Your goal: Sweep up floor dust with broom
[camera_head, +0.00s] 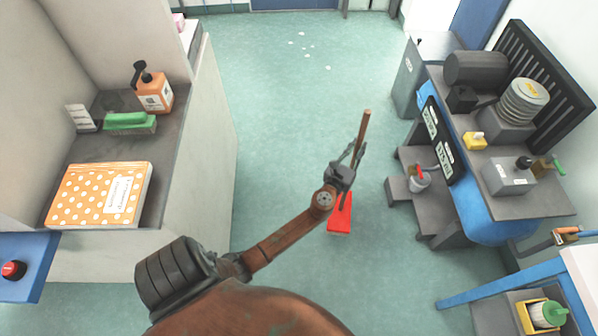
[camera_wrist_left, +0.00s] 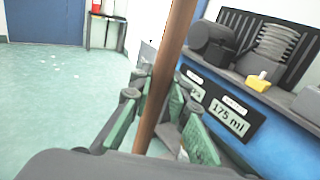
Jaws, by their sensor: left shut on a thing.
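My left gripper (camera_head: 346,172) is shut on the brown wooden handle of the broom (camera_head: 363,135). The handle stands up through the fingers and leans slightly. The broom's red head (camera_head: 340,213) shows below the gripper; I cannot tell whether it touches the floor. In the left wrist view the handle (camera_wrist_left: 168,70) runs between the green-padded fingers. Small white bits of dust (camera_head: 304,48) lie scattered on the green floor at the far middle, well ahead of the broom; they also show in the left wrist view (camera_wrist_left: 62,66). My right gripper is not in view.
A counter (camera_head: 187,160) with a spotted orange box (camera_head: 103,195) stands at the left. A grey workbench (camera_head: 545,195) with machines and a stepped stand (camera_head: 400,192) are at the right. Open floor (camera_head: 280,120) lies between them, up to the dust.

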